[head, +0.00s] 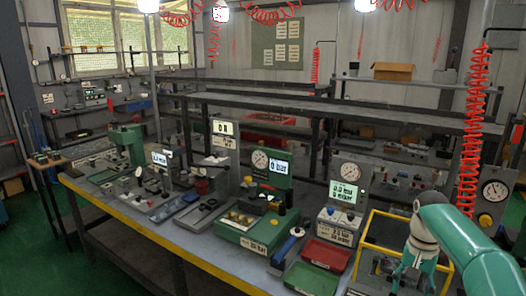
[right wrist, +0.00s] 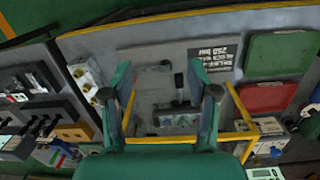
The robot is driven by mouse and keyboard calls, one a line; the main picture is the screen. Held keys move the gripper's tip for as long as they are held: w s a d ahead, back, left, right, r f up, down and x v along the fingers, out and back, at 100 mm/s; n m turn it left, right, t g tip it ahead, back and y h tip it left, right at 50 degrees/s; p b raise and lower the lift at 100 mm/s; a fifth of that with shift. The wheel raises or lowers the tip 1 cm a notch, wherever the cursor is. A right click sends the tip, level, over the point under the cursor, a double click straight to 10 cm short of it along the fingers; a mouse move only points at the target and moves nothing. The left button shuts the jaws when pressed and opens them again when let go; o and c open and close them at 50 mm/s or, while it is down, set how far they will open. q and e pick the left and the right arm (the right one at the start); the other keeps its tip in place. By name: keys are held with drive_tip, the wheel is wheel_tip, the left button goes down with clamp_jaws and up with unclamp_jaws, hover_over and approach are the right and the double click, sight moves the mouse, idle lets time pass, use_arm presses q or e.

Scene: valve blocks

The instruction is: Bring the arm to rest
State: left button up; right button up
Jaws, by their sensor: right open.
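My right arm (head: 465,240) comes in from the right in the head view, teal with a pale wrist, and bends down over the yellow-framed station (head: 388,212) at the bench's right end. In the right wrist view my right gripper (right wrist: 168,88) is open, with its two teal fingers apart and nothing between them. Below them lies a grey plate inside the yellow frame (right wrist: 185,139), with a black T-shaped handle (right wrist: 180,92) and a printed label. Whether the fingers touch anything there is hard to tell. My left gripper is not in view.
A red tray (head: 326,254) and a green tray (head: 312,280) lie left of the frame. A grey gauge unit (head: 343,205) and a green gauge block (head: 255,232) stand further left. A red coiled hose (head: 471,140) hangs close behind my right arm.

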drive_tip(key=s+a+f+n+g, duration=0.1)
drive_tip(key=s+a+f, duration=0.15)
drive_tip(key=f, duration=0.25)
drive_tip(key=s+a+f+g+y, duration=0.1)
drive_tip(key=s+a+f, duration=0.15)
drive_tip(key=f, duration=0.25)
drive_tip(key=s+a+f+n+g, duration=0.1)
drive_tip(key=a+f, duration=0.2)
drive_tip(key=f, duration=0.2)
drive_tip(key=s+a+f+n+t+y, duration=0.1)
drive_tip(key=s+a+f+t, duration=0.1)
drive_tip(key=s+a+f, duration=0.5)
drive_tip(key=s+a+f+n+t+y, duration=0.1)
drive_tip(key=s+a+f+n+t, duration=0.1)
drive_tip(key=s+a+f, duration=0.6)
drive_tip(key=shift+s+a+f+y, duration=0.35)
drive_tip(key=shift+s+f, duration=0.35)
drive_tip(key=shift+s, duration=2.4)
